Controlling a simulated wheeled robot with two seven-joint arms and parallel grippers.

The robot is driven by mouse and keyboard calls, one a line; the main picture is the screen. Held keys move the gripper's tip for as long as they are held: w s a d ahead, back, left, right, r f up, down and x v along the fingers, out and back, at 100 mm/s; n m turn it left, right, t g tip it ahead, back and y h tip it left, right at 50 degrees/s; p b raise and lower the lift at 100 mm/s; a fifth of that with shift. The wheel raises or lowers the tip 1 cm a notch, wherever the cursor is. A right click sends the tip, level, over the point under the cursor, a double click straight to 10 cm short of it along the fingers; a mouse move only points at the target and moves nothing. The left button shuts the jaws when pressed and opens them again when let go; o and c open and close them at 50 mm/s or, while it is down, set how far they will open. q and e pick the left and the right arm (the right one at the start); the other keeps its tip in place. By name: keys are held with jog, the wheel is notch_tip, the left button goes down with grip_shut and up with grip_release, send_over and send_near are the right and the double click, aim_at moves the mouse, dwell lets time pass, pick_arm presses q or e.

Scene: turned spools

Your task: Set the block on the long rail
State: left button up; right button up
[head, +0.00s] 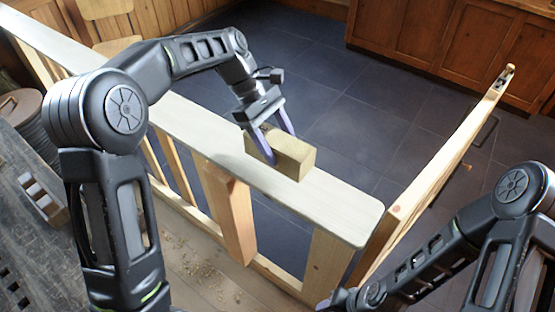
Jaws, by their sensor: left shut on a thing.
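The wooden block (295,158) is a small tan cuboid. My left gripper (278,147) is shut on it, with one purple finger on each side. The block is over the flat top of the long pale rail (215,130), toward its right end; I cannot tell whether it rests on the rail or hangs just above it. The rail runs from the upper left to a rounded end at the lower right. My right gripper (328,303) is at the bottom edge, partly cut off, below the rail's right end, and its jaws are unclear.
Posts (229,210) stand under the rail. A narrower sloping rail (440,165) rises on the right, near my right arm. Wooden cabinets (450,40) line the back. A dark bench (22,215) is at the left. The tiled floor (345,115) beyond the rail is clear.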

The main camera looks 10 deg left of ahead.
pick_arm(q)
notch_tip(320, 180, down, 4)
jog(key=shift+f+p, duration=0.1)
jog(key=shift+p, duration=0.4)
jog(key=shift+f, duration=0.3)
jog(key=shift+f, duration=0.1)
jog(key=o, duration=1.8)
jog(key=shift+c, duration=0.2)
